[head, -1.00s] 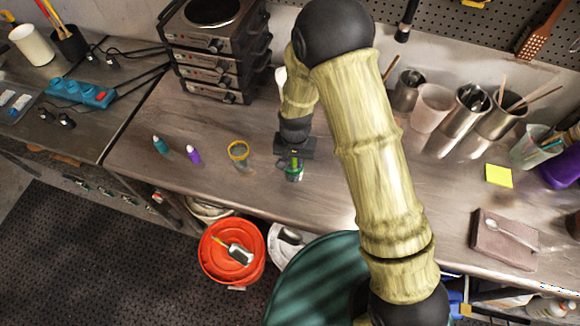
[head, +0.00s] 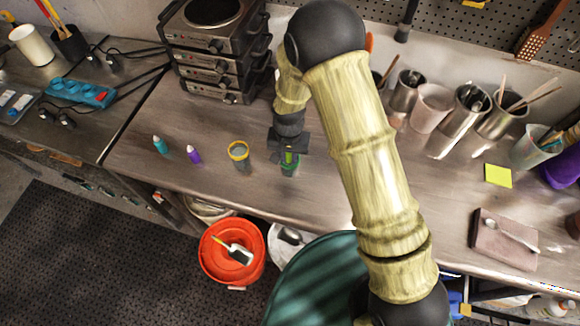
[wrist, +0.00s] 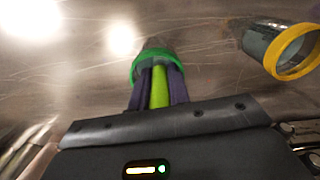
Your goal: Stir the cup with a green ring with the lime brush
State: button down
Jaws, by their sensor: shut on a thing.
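The cup with a green ring (head: 290,170) stands on the metal bench, partly hidden by my gripper in the head view. In the wrist view its green ring (wrist: 137,62) is just beyond my fingertips. My gripper (head: 289,155) is over this cup, shut on the lime brush (wrist: 159,88), which shows as a lime strip between the dark fingers. The brush points into the ring; its tip is hidden, so its depth in the cup cannot be seen.
A cup with a yellow ring (head: 239,160) stands close to the left. A purple bottle (head: 194,155) and a teal bottle (head: 160,145) are farther left. The bench's front edge is near, with an orange bucket (head: 211,277) below. Metal cups (head: 466,110) stand at the right.

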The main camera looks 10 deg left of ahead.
jog(key=shift+s+a, duration=0.4)
jog(key=shift+s, duration=0.15)
jog(key=shift+s+d, duration=0.3)
jog(key=shift+s, duration=0.3)
jog(key=shift+d, duration=0.7)
